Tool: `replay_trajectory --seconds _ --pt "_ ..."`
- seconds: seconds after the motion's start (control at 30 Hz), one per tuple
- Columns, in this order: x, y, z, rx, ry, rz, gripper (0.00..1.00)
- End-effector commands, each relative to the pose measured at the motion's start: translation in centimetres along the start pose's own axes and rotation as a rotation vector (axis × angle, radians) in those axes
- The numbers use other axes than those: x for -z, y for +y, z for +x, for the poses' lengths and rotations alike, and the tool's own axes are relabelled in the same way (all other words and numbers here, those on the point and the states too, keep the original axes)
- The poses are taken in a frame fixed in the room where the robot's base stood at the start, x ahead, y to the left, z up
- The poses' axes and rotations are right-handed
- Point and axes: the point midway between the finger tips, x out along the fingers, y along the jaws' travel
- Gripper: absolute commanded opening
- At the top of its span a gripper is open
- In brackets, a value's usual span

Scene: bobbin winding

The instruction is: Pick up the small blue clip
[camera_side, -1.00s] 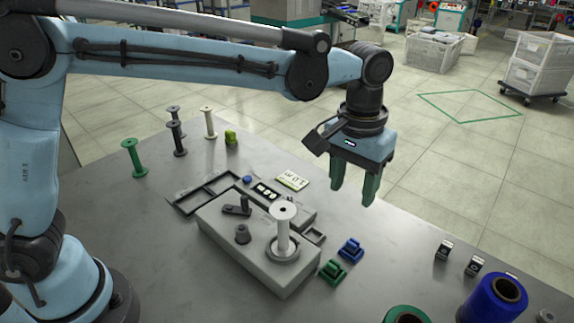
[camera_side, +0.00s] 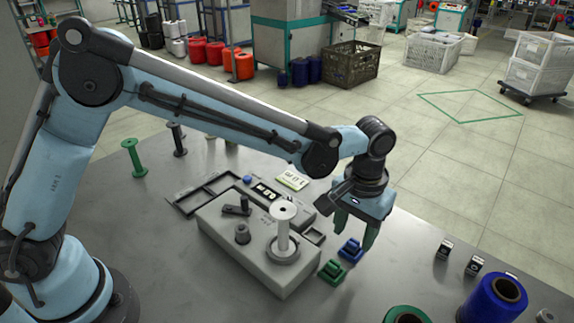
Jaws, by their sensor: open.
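The small blue clip (camera_side: 351,250) lies on the grey table, just right of the winding machine. A similar green clip (camera_side: 332,272) lies beside it, a little nearer the camera. My gripper (camera_side: 355,235) is open, with its green fingers pointing down above and slightly behind the blue clip. Its fingers look empty. I cannot tell exactly how high the fingertips are above the clip.
The grey winding machine (camera_side: 225,238) with a white bobbin (camera_side: 283,228) on it stands left of the clips.

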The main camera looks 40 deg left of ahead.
Motion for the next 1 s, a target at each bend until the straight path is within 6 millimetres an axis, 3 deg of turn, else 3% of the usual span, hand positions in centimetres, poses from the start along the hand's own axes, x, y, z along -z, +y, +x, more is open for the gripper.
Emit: replay_trajectory --seconds 0.2,0.47,0.8,1.0 --pt "0.0 0.1 2.5 0.0 0.0 0.0 0.53" --pt "0.0 0.1 2.7 0.0 0.0 0.0 0.53" --pt "0.0 0.1 2.7 0.0 0.0 0.0 0.03" --pt "0.0 0.1 2.7 0.0 0.0 0.0 0.0"
